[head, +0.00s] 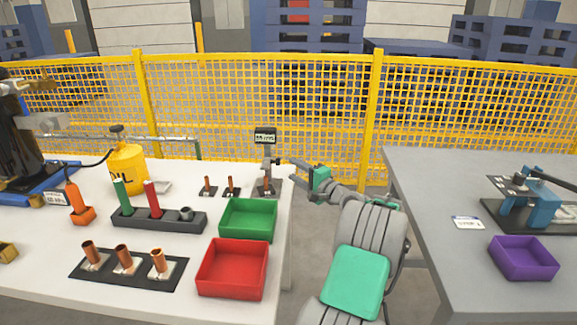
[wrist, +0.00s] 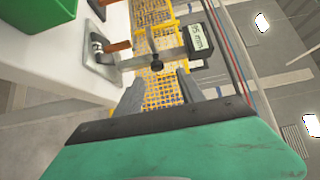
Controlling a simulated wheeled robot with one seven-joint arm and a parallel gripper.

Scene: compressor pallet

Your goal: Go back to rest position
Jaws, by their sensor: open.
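My gripper (head: 297,172) is off the right edge of the white table, at about the height of the gauge stand. Its two fingers (wrist: 160,92) are apart in the wrist view, with nothing between them but the view of the yellow fence behind. The gauge stand (head: 267,165) stands at the table's back right corner, just left of my fingertips, with a small dark display (head: 265,136). In the wrist view this display (wrist: 202,38) and a dark knob (wrist: 156,65) lie just beyond the fingers. Whether my fingers touch the stand is unclear.
A green bin (head: 248,220) and a red bin (head: 232,268) sit near the white table's right edge. Copper tubes (head: 123,257) stand in holders. A grey table (head: 440,245) with a purple bin (head: 523,258) is to the right. Yellow fencing (head: 260,90) runs behind; a floor gap separates the tables.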

